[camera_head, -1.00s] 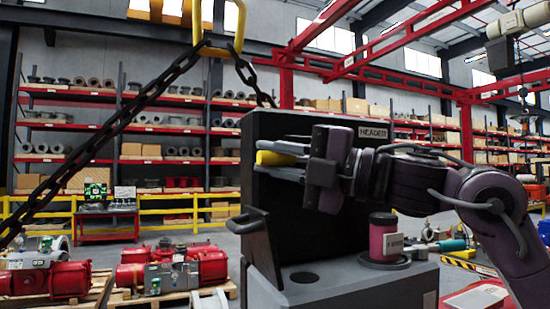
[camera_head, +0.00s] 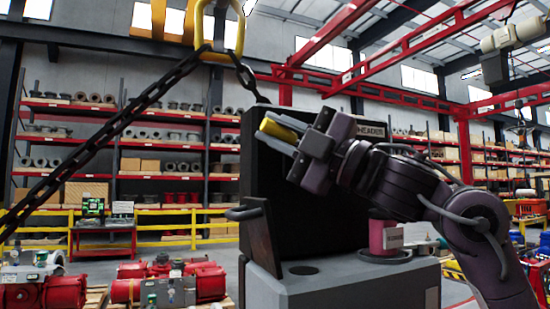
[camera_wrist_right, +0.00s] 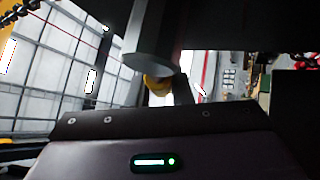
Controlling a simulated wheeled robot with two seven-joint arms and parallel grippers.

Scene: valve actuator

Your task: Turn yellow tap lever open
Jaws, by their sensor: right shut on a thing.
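The yellow tap lever (camera_head: 279,131) shows at the upper front of the dark unit labelled HEADER (camera_head: 318,222). My right gripper (camera_head: 286,139) comes in from the right and is shut on the lever, which tilts up to the left with it. In the right wrist view, a small yellow part (camera_wrist_right: 157,86) shows below a grey cylindrical end; the fingertips are hard to make out there. The lever's pivot is hidden behind my gripper. My left gripper is in neither view.
A pink canister (camera_head: 382,237) stands at the unit's right on the grey base (camera_head: 340,290). A black handle (camera_head: 243,213) sticks out at the left. A heavy chain (camera_head: 120,125) hangs from a yellow hook (camera_head: 218,50) at the left. Red pumps (camera_head: 170,285) lie behind.

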